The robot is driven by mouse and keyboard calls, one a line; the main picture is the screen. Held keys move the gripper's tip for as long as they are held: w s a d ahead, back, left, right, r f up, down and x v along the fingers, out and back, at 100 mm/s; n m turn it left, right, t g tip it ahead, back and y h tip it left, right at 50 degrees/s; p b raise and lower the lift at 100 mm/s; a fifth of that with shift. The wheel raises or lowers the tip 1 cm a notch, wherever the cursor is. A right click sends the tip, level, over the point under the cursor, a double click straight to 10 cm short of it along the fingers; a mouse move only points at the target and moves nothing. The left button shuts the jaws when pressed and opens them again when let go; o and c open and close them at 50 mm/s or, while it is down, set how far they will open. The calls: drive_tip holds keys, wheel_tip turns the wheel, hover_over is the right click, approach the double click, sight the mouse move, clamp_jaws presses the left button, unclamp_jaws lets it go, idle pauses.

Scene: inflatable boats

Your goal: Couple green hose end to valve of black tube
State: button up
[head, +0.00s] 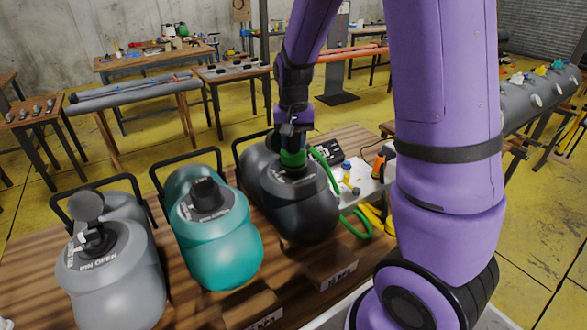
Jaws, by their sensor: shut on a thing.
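The black tube (315,212) lies on the wooden bench, right of the teal tube, with its valve on the dark patch on top. My gripper (293,135) points down over that valve and is shut on the green hose end (293,158). The green hose end is upright at the valve; whether it is seated or just above it I cannot tell. The green hose (333,178) runs from it to the right and loops down beside the black tube. The valve itself is hidden by the hose end.
A teal tube (225,250) with a black cap and a grey tube (120,285) with an open cap and "PIN OPEN" marking lie to the left. A pale tray (372,187) with small parts and an orange-handled tool (380,165) are at right. Wooden blocks (333,271) stand in front.

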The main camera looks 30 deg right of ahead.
drive_tip(key=shift+f, duration=0.7)
idle(0.6)
drive_tip(key=m, duration=0.4)
idle(0.3)
drive_tip(key=shift+m, duration=0.8)
drive_tip(key=shift+s+m, duration=0.1)
drive_tip(key=shift+m, duration=1.2)
drive_tip(key=m, duration=0.4)
